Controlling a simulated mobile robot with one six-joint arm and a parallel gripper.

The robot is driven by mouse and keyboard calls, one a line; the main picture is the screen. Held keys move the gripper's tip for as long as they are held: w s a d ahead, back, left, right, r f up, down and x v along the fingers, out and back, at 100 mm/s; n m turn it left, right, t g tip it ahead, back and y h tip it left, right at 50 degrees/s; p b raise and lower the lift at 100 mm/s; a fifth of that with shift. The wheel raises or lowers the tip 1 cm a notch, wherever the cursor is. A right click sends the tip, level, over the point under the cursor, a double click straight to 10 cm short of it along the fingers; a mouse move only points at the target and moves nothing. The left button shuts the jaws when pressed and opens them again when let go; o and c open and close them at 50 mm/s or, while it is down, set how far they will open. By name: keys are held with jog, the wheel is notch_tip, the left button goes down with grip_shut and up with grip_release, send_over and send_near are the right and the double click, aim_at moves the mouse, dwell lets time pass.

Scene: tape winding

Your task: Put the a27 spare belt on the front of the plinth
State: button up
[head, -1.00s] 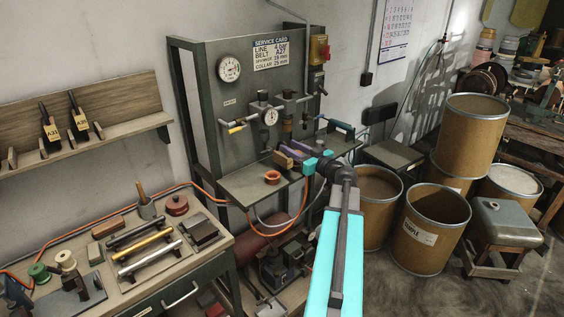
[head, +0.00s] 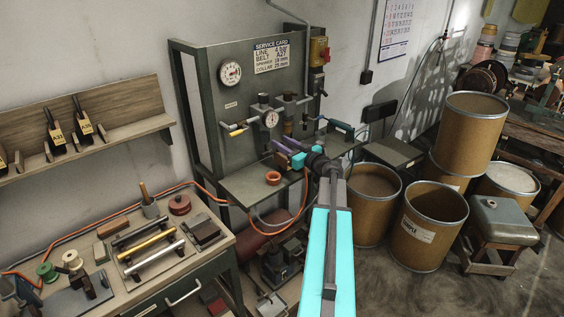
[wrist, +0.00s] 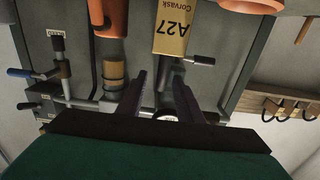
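A gold tag reading "A27 Corvask" (wrist: 172,30) shows upside down in the wrist view, just beyond my fingertips. Dark material lies at its lower edge; how much of the belt is there I cannot tell. My gripper (wrist: 160,80) points at it with its two dark fingers apart, and the panel shows through the gap. In the head view my gripper (head: 285,148) is in front of the grey service panel (head: 213,85), over its ledge (head: 238,188); the tag is not discernible there. I cannot pick out the plinth with certainty.
The panel carries a gauge (head: 271,119), pipes and valves close to my gripper. A wall shelf (head: 120,135) at left holds other tagged belts. Fibre drums (head: 428,225) stand at right.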

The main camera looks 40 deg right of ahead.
dwell(0.3)
grip_shut()
jog(key=shift+s, duration=0.1)
dwell(0.4)
jog(key=shift+s+r+b, duration=0.25)
jog(key=shift+b, duration=0.4)
jog(key=shift+r+b, duration=1.6)
jog(key=shift+r, duration=1.55)
jog(key=s+a+b, duration=0.1)
jog(key=s+b, duration=0.5)
jog(key=s, duration=1.3)
jog(key=shift+s+a+r+b, duration=0.15)
jog(key=shift+a+b, duration=0.1)
jog(key=shift+b, duration=0.15)
